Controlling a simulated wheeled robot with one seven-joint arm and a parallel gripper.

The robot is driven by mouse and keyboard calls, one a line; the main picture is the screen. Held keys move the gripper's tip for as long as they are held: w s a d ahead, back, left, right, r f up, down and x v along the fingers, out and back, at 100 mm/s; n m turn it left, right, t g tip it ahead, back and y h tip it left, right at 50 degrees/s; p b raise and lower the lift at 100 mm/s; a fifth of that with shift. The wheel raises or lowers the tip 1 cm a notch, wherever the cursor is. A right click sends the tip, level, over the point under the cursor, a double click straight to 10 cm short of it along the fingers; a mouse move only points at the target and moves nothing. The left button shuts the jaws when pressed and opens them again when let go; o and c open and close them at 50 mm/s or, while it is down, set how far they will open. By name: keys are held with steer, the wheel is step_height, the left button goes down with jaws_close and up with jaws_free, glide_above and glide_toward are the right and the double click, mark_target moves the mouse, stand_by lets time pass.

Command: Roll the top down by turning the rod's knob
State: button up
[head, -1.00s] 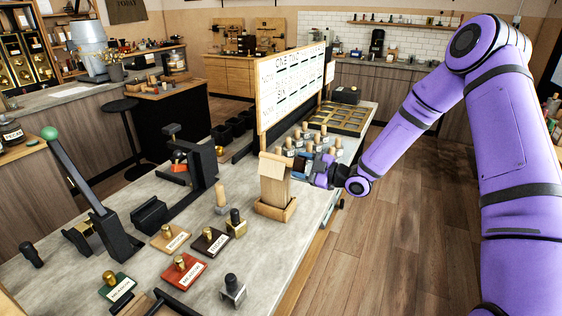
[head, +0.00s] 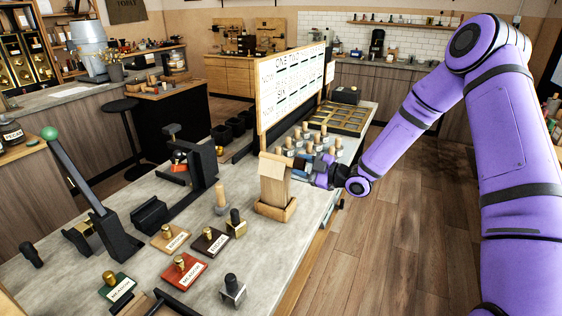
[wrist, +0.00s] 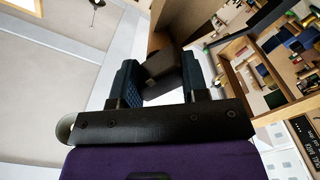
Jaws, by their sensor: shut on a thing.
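A tan paper bag (head: 274,185) stands upright in a wooden stand (head: 288,212) near the right edge of the counter. My gripper (head: 304,166) is at the right side of the bag, near its top. In the wrist view my gripper (wrist: 158,82) has its two dark blue fingers on either side of a dark, blocky knob (wrist: 160,70), shut on it. A brown surface (wrist: 180,22) lies just beyond the knob. The rod itself is hidden, and the bag's top edge is partly blocked by the fingers in the head view.
A white printed board (head: 291,88) stands behind the bag. Several small labelled jars (head: 322,135) and a brass-coloured tray (head: 340,116) are beyond my gripper. Stamps, including a red one (head: 184,270), and a black press (head: 200,165) occupy the counter to the left. Floor is open at right.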

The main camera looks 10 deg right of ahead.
steer(key=m, duration=0.6)
stand_by(0.3)
steer(key=o, duration=0.9)
steer(key=shift+o, duration=0.2)
steer(key=shift+v, duration=2.45)
